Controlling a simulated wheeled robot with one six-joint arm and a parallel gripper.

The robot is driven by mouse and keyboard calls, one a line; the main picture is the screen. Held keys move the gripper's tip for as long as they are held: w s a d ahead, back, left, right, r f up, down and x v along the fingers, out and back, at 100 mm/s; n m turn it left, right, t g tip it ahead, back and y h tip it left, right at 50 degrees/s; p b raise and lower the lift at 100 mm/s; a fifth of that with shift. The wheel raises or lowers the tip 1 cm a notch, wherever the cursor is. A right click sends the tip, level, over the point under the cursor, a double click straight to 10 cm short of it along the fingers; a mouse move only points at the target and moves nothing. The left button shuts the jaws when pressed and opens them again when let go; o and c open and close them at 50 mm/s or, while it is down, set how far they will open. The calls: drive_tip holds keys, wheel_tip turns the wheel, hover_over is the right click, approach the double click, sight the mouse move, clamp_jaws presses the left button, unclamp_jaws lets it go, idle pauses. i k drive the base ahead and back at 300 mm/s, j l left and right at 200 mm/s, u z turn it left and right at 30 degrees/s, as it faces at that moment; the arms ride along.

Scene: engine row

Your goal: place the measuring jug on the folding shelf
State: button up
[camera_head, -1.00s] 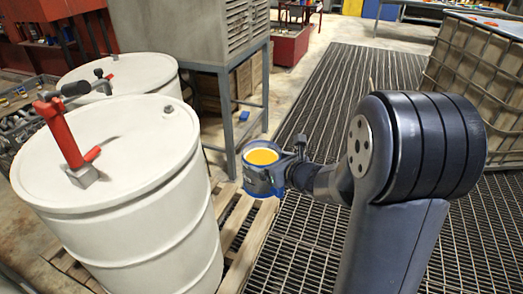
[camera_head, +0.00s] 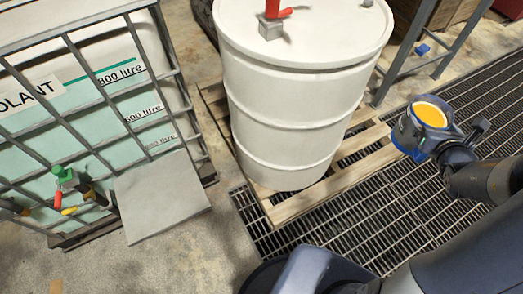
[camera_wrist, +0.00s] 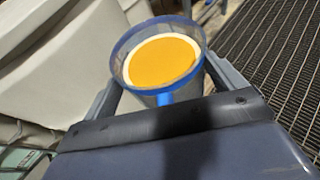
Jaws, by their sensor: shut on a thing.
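The measuring jug (camera_head: 427,120) is a clear cup with a blue rim and base and an orange-yellow fill. My gripper (camera_head: 440,137) is shut on it at the right of the head view and holds it upright or nearly so above the floor grating. In the wrist view the jug (camera_wrist: 160,62) sits between the two fingers. The folding shelf (camera_head: 162,197) is a flat grey panel at the left of the head view, sticking out from the front of the caged coolant tank. It is bare. The jug is well to the right of it.
A white drum (camera_head: 300,90) on a wooden pallet (camera_head: 330,182) stands between the jug and the shelf. The caged tank (camera_head: 95,110) has a red and green valve (camera_head: 63,180) left of the shelf. Concrete floor is open in front of the shelf.

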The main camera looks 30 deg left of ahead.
sight(165, 203)
drive_tip(key=k+j, duration=0.2)
drive_tip(key=j, duration=0.15)
drive_tip(key=k+j+u, duration=0.2)
drive_tip(key=k+j, duration=0.2)
drive_tip(key=j, duration=0.3)
drive_tip(key=k+j, duration=0.2)
drive_tip(key=j, duration=0.15)
drive_tip(key=k+j+u, duration=0.1)
drive_tip(key=j, duration=0.25)
drive_tip(key=k, duration=0.05)
